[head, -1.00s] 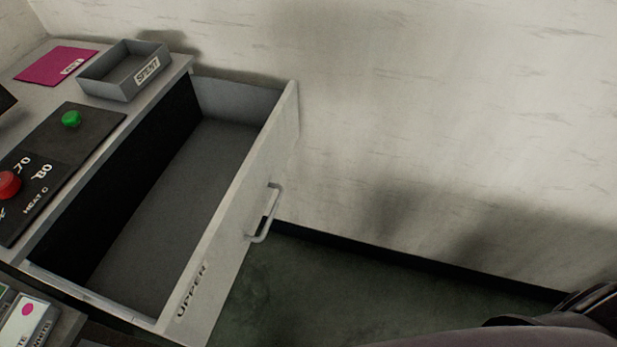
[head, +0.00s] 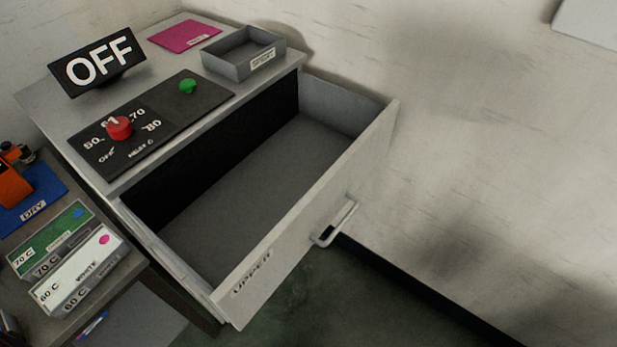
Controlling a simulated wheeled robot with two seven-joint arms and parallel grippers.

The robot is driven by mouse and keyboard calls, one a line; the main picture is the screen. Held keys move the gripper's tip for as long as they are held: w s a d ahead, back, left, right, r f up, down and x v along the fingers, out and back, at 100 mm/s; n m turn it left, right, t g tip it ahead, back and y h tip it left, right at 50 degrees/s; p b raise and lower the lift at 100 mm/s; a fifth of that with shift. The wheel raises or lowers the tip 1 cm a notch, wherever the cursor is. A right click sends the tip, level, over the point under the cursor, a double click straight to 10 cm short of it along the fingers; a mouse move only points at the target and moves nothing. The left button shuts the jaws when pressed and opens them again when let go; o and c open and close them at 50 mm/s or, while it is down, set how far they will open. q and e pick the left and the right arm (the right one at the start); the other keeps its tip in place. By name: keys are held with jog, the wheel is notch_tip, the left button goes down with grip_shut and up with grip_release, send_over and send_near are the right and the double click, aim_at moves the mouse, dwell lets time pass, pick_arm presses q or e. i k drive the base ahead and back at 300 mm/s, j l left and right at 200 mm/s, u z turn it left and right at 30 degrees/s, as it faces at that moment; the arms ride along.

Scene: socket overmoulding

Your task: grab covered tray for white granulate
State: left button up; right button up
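A tray with a white cover (head: 80,267) stands on the table at the lower left. Its cover reads WHITE and bears a magenta dot, and its front reads 60 C. Directly behind it is a tray with a green cover (head: 50,238), marked 70 C with a blue dot. The drawer labelled UPPER (head: 262,272) is pulled out of the cabinet and its visible inside is empty. Neither of my grippers can be made out in the head view.
The cabinet top carries an OFF sign (head: 97,62), a control panel (head: 150,122) with red and green knobs, a grey open tray (head: 243,62) and a magenta mat (head: 186,34). A blue DRY mat (head: 40,212) lies at left. The open drawer juts out beside the table.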

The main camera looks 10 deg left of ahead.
aim_at(60, 291)
jog(key=u, duration=2)
jog(key=j+z, duration=0.25)
jog(key=j, duration=0.25)
